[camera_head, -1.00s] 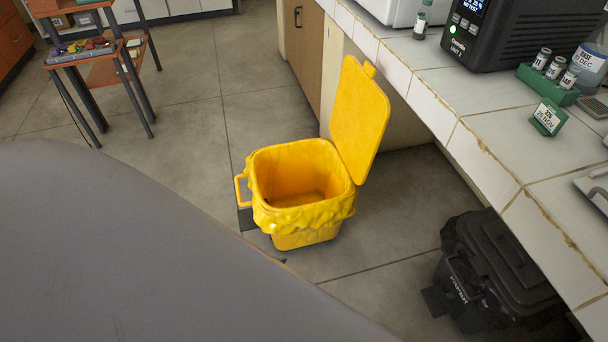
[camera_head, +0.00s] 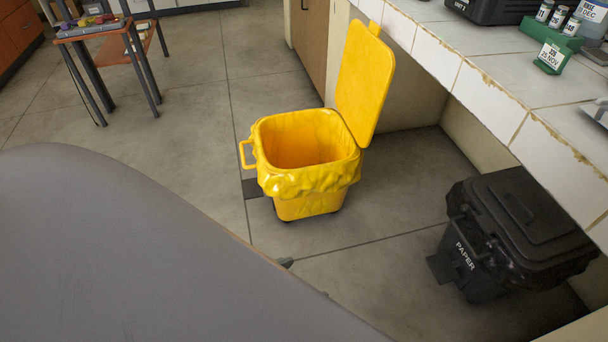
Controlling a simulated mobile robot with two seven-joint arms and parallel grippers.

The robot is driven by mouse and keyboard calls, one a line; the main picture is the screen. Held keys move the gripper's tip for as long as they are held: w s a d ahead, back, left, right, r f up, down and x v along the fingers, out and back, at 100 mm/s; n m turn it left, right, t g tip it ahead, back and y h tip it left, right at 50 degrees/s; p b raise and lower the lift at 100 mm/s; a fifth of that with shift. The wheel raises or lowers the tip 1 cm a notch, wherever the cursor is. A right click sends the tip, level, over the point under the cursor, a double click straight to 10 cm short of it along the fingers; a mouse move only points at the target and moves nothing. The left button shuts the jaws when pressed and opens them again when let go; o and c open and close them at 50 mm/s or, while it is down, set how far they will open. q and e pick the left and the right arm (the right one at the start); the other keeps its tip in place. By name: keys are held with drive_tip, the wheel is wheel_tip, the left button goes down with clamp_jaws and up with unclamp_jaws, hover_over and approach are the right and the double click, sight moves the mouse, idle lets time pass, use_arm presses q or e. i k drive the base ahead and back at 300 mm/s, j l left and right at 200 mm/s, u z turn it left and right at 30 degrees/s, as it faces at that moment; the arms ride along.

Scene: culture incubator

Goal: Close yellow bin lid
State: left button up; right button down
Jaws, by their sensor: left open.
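The yellow bin (camera_head: 310,190) stands upright on the floor in the middle of the view, with a crumpled yellow liner folded over its rim. Its yellow lid (camera_head: 364,80) stands open, upright at the bin's right rear side. The bin's inside looks empty. A yellow handle sticks out on its left. Of my left gripper (camera_head: 287,262) only a small dark tip shows, at the edge of the large grey shape, in front of and below the bin and apart from it; the rest is hidden. My right gripper is not in view.
A white-tiled bench (camera_head: 490,90) runs along the right, close to the lid. A black bin marked PAPER (camera_head: 520,225) stands under it. A small table (camera_head: 92,28) stands at the back left. The floor left of the yellow bin is clear. A large grey surface fills the lower left.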

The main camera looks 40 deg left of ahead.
sight(367, 66)
drive_tip(key=j+u, duration=0.1)
drive_tip(key=u, duration=0.4)
drive_tip(key=i+u, duration=0.1)
drive_tip(key=u, duration=0.35)
drive_tip(key=j+u, duration=0.1)
drive_tip(key=u, duration=0.4)
drive_tip(key=i+l, duration=0.15)
drive_tip(key=i, duration=0.3)
drive_tip(key=i+l, duration=0.1)
drive_tip(key=i, duration=0.3)
drive_tip(key=i+l, duration=0.4)
drive_tip(key=l, duration=0.2)
drive_tip(key=u, duration=0.05)
